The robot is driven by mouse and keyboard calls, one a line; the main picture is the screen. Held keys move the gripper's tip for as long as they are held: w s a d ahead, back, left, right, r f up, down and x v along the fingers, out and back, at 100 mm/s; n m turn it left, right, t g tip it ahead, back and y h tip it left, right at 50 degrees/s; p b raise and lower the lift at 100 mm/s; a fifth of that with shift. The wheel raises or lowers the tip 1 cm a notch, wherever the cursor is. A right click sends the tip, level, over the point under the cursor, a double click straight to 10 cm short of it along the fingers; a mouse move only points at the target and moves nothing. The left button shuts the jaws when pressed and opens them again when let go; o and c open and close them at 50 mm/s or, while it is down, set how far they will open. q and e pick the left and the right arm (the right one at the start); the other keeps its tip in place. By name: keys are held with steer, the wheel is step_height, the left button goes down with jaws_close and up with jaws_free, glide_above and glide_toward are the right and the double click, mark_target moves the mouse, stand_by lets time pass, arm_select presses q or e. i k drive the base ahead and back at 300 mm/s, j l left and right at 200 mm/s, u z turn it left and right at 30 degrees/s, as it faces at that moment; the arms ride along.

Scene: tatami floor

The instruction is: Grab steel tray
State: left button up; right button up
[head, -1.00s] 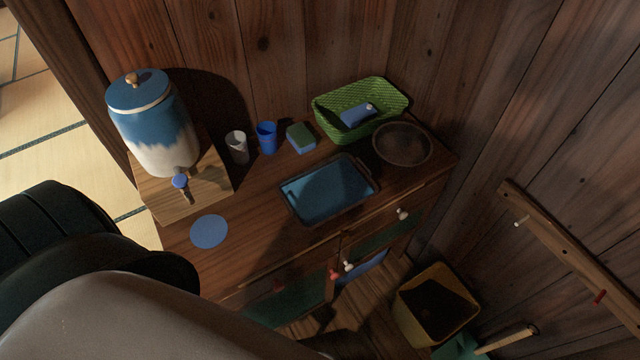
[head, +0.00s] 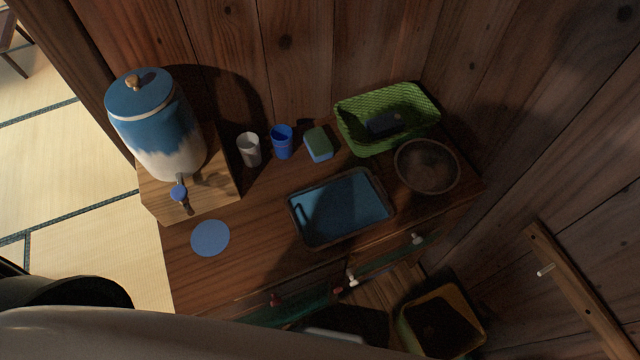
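A rectangular tray (head: 342,208) with a dark rim and a blue-looking inner surface lies flat on the wooden cabinet top, near its front edge. It is the only tray in view, and it looks empty. Neither of my grippers shows in the head view. A large pale part of my own body covers the bottom left of the picture.
The wooden cabinet (head: 245,262) also bears a blue and white dispenser (head: 155,125), a white cup (head: 249,150), a blue cup (head: 282,142), a sponge (head: 318,144), a green basket (head: 388,118), a round bowl (head: 427,167) and a blue disc (head: 210,238). A yellow bin (head: 443,322) stands below.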

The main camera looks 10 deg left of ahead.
mark_target(329, 211)
steer(key=u, duration=0.15)
steer(key=k+l, duration=0.15)
steer(key=l, duration=0.25)
steer(key=k+l, duration=0.2)
steer(key=l, duration=0.2)
steer(key=k+l, duration=0.15)
steer(key=l, duration=0.2)
steer(key=z, duration=0.05)
